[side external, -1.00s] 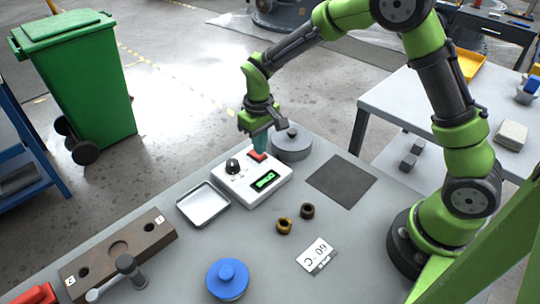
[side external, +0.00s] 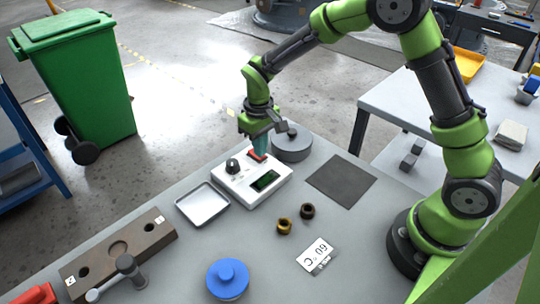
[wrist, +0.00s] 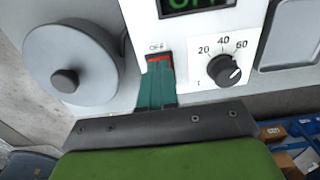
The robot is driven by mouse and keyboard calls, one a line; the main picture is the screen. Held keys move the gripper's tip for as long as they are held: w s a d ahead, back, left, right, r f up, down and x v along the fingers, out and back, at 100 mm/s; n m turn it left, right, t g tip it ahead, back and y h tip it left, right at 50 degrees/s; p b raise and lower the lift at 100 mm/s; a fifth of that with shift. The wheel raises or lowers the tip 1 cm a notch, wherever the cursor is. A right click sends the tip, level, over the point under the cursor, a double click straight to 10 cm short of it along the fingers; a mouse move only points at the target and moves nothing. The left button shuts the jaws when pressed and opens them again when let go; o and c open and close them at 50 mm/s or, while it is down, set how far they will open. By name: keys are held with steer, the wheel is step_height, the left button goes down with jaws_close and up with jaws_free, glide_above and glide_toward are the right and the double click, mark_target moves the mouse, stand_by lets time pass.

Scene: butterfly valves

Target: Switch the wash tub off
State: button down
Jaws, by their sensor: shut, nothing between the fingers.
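The white control box (side external: 250,184) has a display (side external: 266,181), a black knob (side external: 232,166) and a red switch (side external: 257,157). In the wrist view, an OFF label sits above the red switch (wrist: 159,58), and the knob (wrist: 224,70) has a numbered scale. The display (wrist: 196,4) is dark with green characters, cut off by the frame edge. A round grey lidded tub (side external: 292,147) stands beside the box. My gripper (side external: 259,149) is shut and empty. Its teal fingertips are at the red switch, partly covering it; contact is hard to tell.
A shallow metal tray (side external: 203,205) lies left of the box. Two small rings (side external: 284,225), a "60 C" card (side external: 317,256), a blue-lidded round container (side external: 227,280) and a brown holed block (side external: 118,254) lie nearer the camera. A dark flat mat (side external: 341,180) lies right of the box.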

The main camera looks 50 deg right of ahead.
steer(key=shift+r, duration=3.3)
steer(key=s+d+r+m+t+y, duration=0.1)
steer(key=s+r+m+t, duration=0.1)
steer(key=s+r, duration=0.5)
steer(key=s+d+r+m+t+y, duration=0.1)
steer(key=s+r+t, duration=0.4)
steer(key=s, duration=0.8)
steer(key=shift+d+r+m, duration=0.5)
steer(key=shift+d+r, duration=0.1)
steer(key=shift+r, duration=0.25)
